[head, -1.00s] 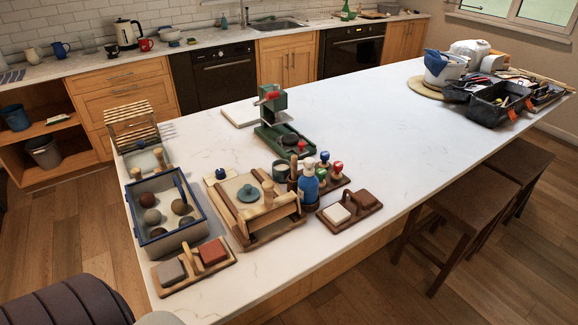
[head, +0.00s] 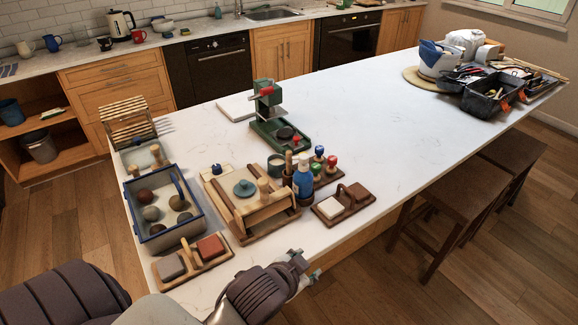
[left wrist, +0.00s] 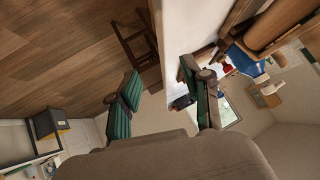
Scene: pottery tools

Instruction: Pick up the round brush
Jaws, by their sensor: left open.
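I cannot pick out the round brush for certain in the head view. A wooden handle (head: 288,160) stands upright beside the blue bottle (head: 303,180), but its lower end is hidden, so I cannot tell if it belongs to a brush. My left gripper (head: 298,262) is at the near edge of the island, in front of the wooden frame, and holds nothing. In the left wrist view its two green-padded fingers (left wrist: 163,102) are spread apart with nothing between them. My right gripper is not in view.
The blue-rimmed box of balls (head: 165,208), the wooden frame (head: 250,205), the block trays (head: 192,262) and (head: 343,203), and the green press (head: 272,120) crowd the left half. Black tool bins (head: 490,100) stand far right. The middle right of the white countertop (head: 400,120) is clear.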

